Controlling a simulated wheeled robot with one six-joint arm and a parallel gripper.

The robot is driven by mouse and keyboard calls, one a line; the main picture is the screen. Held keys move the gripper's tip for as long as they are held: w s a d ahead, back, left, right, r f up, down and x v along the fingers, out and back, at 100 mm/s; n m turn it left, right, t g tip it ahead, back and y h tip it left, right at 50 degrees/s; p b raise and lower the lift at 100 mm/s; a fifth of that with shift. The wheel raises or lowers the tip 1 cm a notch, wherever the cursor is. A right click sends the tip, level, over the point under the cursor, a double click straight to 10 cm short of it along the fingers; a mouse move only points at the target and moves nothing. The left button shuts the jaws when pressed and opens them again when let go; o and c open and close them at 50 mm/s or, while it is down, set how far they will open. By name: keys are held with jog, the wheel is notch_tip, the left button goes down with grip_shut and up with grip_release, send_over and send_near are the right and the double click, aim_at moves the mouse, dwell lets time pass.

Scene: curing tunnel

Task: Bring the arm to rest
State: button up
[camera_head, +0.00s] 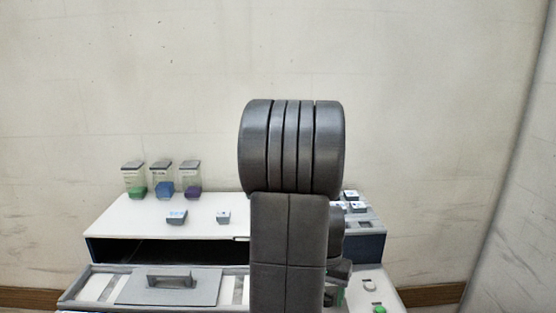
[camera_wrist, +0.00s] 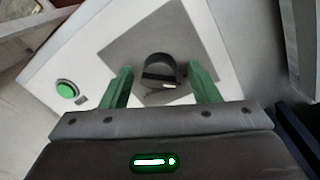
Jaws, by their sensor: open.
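My gripper (camera_wrist: 157,76) is open in the wrist view, its two green fingers apart with nothing held between them. Beyond the fingertips is a dark rounded knob-like part (camera_wrist: 159,66) on a grey plate (camera_wrist: 122,48). Whether the fingers touch it, I cannot tell. In the head view my arm rises in the middle and hides most of the gripper; only a bit of grey and green shows at its lower right.
A white panel with a green button (camera_wrist: 67,89) lies below the gripper. A white-topped cabinet (camera_head: 130,215) carries three jars (camera_head: 162,180) and small labelled blocks (camera_head: 177,217). In front is a tray with a grey handled lid (camera_head: 200,290). A wall stands behind.

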jog(key=shift+r, duration=0.15)
notch_tip(320, 180, up, 13)
jog(key=p, duration=0.1)
notch_tip(320, 180, down, 14)
jog(key=shift+r+b, duration=0.15)
jog(key=shift+b, duration=0.4)
jog(key=shift+r+m, duration=0.15)
jog(key=shift+m, duration=1.15)
jog(key=m+b, duration=0.1)
jog(key=m, duration=0.5)
jog(key=shift+m, duration=0.4)
jog(key=m+b, duration=0.1)
jog(key=m, duration=0.4)
jog(key=shift+w+y, duration=0.1)
jog(key=shift+y, duration=0.2)
jog(key=m+b, duration=0.1)
jog(key=m, duration=0.3)
jog(key=shift+d+m, duration=0.1)
jog(key=shift+m, duration=0.3)
jog(key=shift+r, duration=0.1)
